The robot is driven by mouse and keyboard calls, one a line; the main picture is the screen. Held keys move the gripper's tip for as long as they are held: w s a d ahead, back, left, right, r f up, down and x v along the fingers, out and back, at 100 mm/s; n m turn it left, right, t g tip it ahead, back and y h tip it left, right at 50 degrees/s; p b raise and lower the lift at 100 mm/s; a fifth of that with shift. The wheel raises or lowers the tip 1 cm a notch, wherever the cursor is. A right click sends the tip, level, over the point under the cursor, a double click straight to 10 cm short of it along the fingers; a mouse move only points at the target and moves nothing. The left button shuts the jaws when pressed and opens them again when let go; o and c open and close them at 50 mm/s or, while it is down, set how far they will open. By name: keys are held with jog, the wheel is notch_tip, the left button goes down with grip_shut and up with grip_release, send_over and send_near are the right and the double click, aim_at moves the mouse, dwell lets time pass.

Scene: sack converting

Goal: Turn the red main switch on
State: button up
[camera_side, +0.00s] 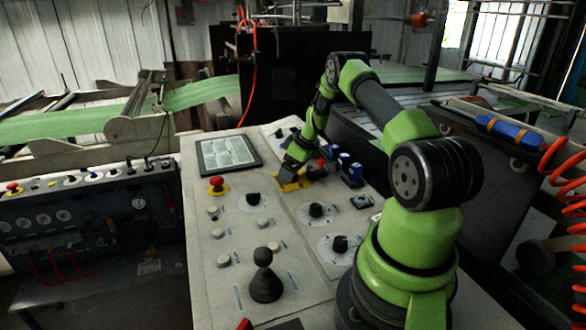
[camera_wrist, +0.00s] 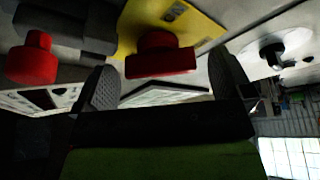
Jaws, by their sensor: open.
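The red switch knob (camera_wrist: 160,58) sits on a yellow plate (camera_wrist: 190,22) and shows in the wrist view between the two fingers of my gripper (camera_wrist: 162,72). My gripper is open, with one dark finger on each side of the knob. Contact cannot be told. In the side view my gripper (camera_side: 297,163) is low over the yellow plate (camera_side: 288,186) on the sloping panel. It hides the knob on that plate. A second red knob (camera_wrist: 31,58) stands outside the left finger in the wrist view.
A red mushroom button (camera_side: 217,184) on a yellow base is left of my gripper. Blue-and-dark switches (camera_side: 350,172) stand close on its right. Black dials (camera_side: 316,210) and a black joystick (camera_side: 265,278) are nearer the camera.

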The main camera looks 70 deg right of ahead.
jog(key=c, duration=0.9)
jog(key=m+h, duration=0.1)
jog(key=m, duration=0.3)
jog(key=shift+a+m+h, duration=0.1)
jog(key=shift+m+h, duration=0.3)
jog(key=m+g+h, duration=0.1)
jog(key=m, duration=0.3)
jog(key=shift+f, duration=0.15)
jog(key=m, duration=0.2)
jog(key=m+g+h, duration=0.1)
jog(key=m, duration=0.1)
jog(key=m+g, duration=0.1)
jog(key=m, duration=0.1)
jog(key=shift+w+a+f, duration=0.1)
jog(key=shift+w+a, duration=0.05)
jog(key=shift+a, duration=0.15)
jog(key=shift+m+g+h, duration=0.3)
jog(key=shift+m+g, duration=0.4)
jog(key=shift+m, duration=0.9)
